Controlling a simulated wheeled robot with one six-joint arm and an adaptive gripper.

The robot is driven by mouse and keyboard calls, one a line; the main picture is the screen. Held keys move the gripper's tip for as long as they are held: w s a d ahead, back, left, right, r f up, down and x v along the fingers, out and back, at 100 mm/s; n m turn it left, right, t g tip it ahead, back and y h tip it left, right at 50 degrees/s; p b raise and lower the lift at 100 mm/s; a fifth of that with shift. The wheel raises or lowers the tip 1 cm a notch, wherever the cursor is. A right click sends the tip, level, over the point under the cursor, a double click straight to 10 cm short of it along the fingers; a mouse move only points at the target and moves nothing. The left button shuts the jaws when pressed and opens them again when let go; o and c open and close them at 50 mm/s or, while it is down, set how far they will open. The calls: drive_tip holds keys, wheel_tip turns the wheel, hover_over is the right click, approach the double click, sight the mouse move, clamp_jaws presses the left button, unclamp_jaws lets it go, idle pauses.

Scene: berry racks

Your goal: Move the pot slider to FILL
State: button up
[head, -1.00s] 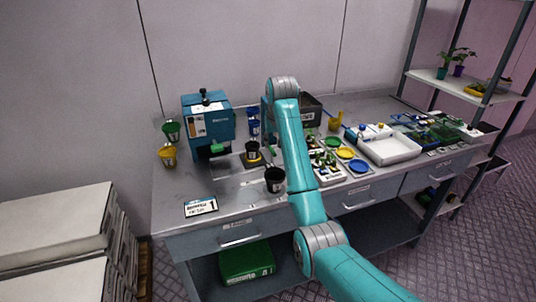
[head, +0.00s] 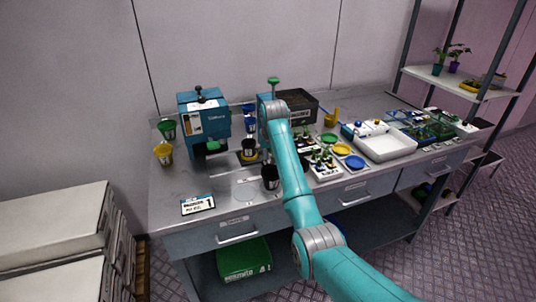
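A blue machine (head: 204,122) with a black knob on top stands at the back left of the bench. A green part (head: 212,146) shows at its front opening. A dark pot (head: 249,148) stands on a yellow-edged base to the right of this opening. This may be the pot slider, but I cannot read a FILL mark. A second blue unit with a green knob (head: 273,81) on top stands behind my arm, mostly hidden.
A label card (head: 198,204) lies at the front left. Green (head: 167,128) and yellow (head: 164,153) pots stand at the left edge. Seedling trays and a white tray (head: 391,149) fill the right.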

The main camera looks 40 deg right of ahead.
clamp_jaws()
drive_tip(key=w+a, duration=0.1)
drive_tip(key=a, duration=0.2)
drive_tip(key=w+a, duration=0.1)
drive_tip(key=a, duration=0.2)
drive_tip(key=w+a, duration=0.1)
drive_tip(key=a, duration=0.3)
unclamp_jaws()
drive_tip(key=shift+a, duration=0.15)
drive_tip(key=v, duration=1.2)
drive_tip(key=shift+s, duration=0.1)
